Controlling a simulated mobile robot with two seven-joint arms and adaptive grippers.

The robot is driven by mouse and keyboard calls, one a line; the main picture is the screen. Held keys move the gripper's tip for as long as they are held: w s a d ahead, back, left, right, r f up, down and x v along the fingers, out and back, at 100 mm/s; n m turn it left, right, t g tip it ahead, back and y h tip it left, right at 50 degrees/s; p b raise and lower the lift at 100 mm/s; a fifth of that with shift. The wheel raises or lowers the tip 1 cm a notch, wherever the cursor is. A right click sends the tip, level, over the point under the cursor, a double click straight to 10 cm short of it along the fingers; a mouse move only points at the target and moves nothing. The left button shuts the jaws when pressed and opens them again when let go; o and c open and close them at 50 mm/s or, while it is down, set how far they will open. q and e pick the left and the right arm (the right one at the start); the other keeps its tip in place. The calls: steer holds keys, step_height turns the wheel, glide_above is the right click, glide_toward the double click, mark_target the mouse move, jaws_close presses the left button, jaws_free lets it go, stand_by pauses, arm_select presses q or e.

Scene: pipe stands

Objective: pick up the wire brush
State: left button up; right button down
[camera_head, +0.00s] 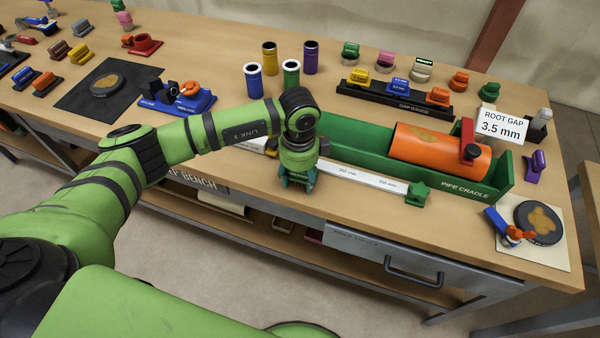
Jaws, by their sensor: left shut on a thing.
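I cannot make out the wire brush for sure anywhere in view. A small pale object shows in part behind my wrist. My right gripper is not in view.
A green pipe cradle (350,150) holding an orange pipe (440,149) stands just right of the gripper. Several coloured cups stand behind it. A black gap-gauge rack (400,102) is at the back. A blue tray (185,105) and dark mat (75,96) lie left.

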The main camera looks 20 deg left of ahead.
arm_select(q)
steer(key=shift+r, duration=0.15)
steer(key=shift+r+b, duration=0.45)
steer(key=shift+r, duration=0.2)
steer(key=shift+w+r+b, duration=0.25)
steer(key=shift+r+b, duration=0.45)
steer(key=shift+r, duration=0.55)
steer(key=w+r+b, duration=0.1)
steer(key=w+r, duration=0.1)
steer(key=w, duration=0.1)
steer(key=w+a+r+b, duration=0.1)
steer(key=w+r+b, duration=0.1)
steer(key=w, duration=0.1)
steer(key=w+a+r+b, duration=0.1)
steer(key=w+r, duration=0.1)
steer(key=w, duration=0.2)
steer(key=shift+a+r, duration=0.1)
steer(key=shift+w+a+r+b, duration=0.15)
steer(key=shift+w+r+b, duration=0.2)
steer(key=shift+w, duration=0.1)
